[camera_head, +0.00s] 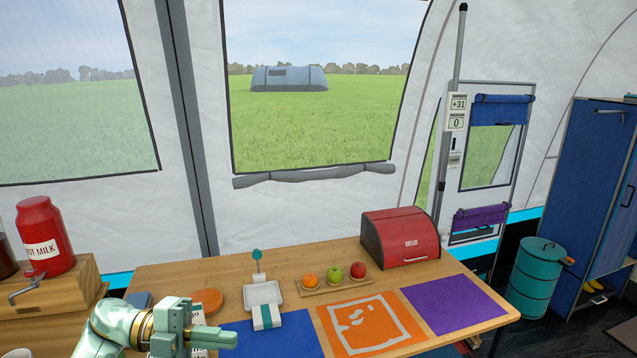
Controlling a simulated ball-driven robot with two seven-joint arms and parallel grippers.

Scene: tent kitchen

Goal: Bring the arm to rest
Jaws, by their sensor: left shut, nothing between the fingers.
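My left gripper (219,336) is at the lower left, above the table's (222,271) front left part. Its fingers point right and are shut with nothing held. My left arm comes in from the bottom left edge. The fingertips reach over the left end of the blue mat (285,338) and look apart from other things. My right gripper is not in view.
Close to my left gripper are an orange round thing (208,301) and a white dish (263,293). Farther right are a fruit board (320,291), a red bread box (400,238), an orange mat (395,309) and a purple mat (454,303). A red milk jar (45,236) stands left.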

